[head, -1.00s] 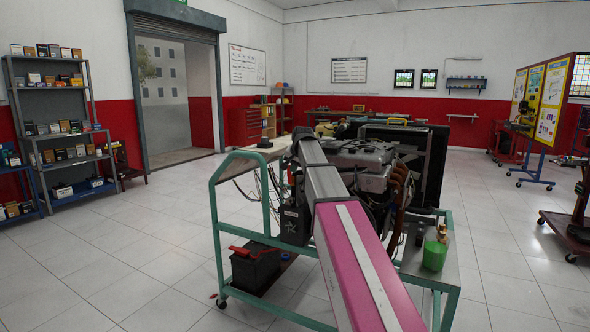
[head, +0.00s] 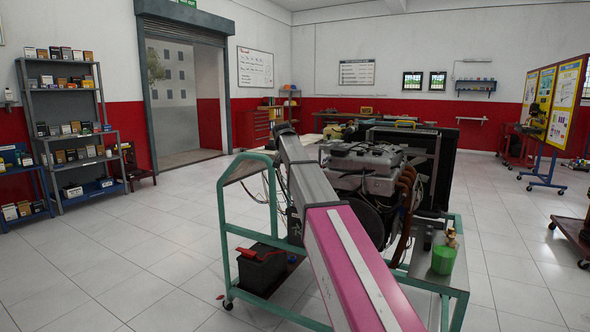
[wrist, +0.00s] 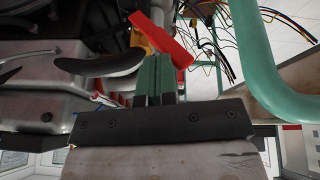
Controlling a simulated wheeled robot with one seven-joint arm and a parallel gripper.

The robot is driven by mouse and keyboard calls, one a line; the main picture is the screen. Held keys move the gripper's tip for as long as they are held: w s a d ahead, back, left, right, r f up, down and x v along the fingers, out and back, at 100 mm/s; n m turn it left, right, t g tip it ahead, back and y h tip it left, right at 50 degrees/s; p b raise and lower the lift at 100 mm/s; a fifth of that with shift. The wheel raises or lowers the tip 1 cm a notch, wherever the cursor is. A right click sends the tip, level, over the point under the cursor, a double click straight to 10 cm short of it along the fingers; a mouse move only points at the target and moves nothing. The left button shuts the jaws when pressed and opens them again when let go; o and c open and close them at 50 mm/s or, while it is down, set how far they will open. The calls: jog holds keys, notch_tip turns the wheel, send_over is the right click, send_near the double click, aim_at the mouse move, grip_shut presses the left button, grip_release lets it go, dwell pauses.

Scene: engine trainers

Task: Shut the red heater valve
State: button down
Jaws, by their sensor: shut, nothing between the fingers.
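The red heater valve lever (wrist: 163,40) shows in the wrist view as a flat red bar, slanting from upper left to lower right. A yellow-orange part (wrist: 140,40) sits beside it. My gripper (wrist: 156,72) has green fingers that are shut together and empty. Their tips overlap the lower side of the red lever in the picture; I cannot tell whether they touch it. In the head view my pink and grey arm reaches to the engine trainer (head: 362,160), and I cannot make out the valve or my gripper there.
A green frame tube (wrist: 258,70) curves close at the right of the wrist view, with loose wires (wrist: 215,30) near it. A dark curved part (wrist: 98,66) lies left of the fingers. A green cup (head: 443,261) stands on the trainer's side shelf.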

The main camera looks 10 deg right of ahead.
jog(key=shift+w+a+f+g+h, duration=0.25)
jog(key=shift+w+a+f, duration=0.2)
jog(key=shift+a, duration=0.15)
jog(key=shift+w+a+f+g+h, duration=0.15)
jog(key=shift+w+a+f+h, duration=0.1)
jog(key=shift+w+a+f, duration=0.25)
jog(key=shift+s+r, duration=0.1)
jog(key=shift+s, duration=0.1)
jog(key=shift+s+d+f, duration=0.3)
jog(key=shift+s+d, duration=0.1)
jog(key=shift+d, duration=0.2)
